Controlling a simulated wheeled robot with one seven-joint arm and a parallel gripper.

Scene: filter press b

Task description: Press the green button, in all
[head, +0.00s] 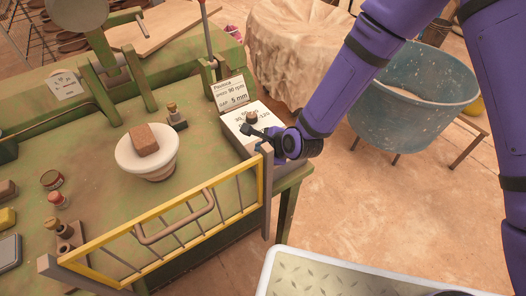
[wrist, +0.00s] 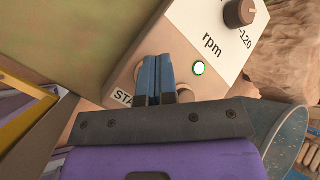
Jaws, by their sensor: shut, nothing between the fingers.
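In the head view my gripper (head: 256,132) is at the control box (head: 236,120); the green button cannot be made out there. I cannot tell whether the fingertips touch the box.
A dark knob (wrist: 239,12) sits on the box above the button. A yellow guard rail (head: 165,224) stands along the table's front edge. A blue tub (head: 415,100) stands to the right.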

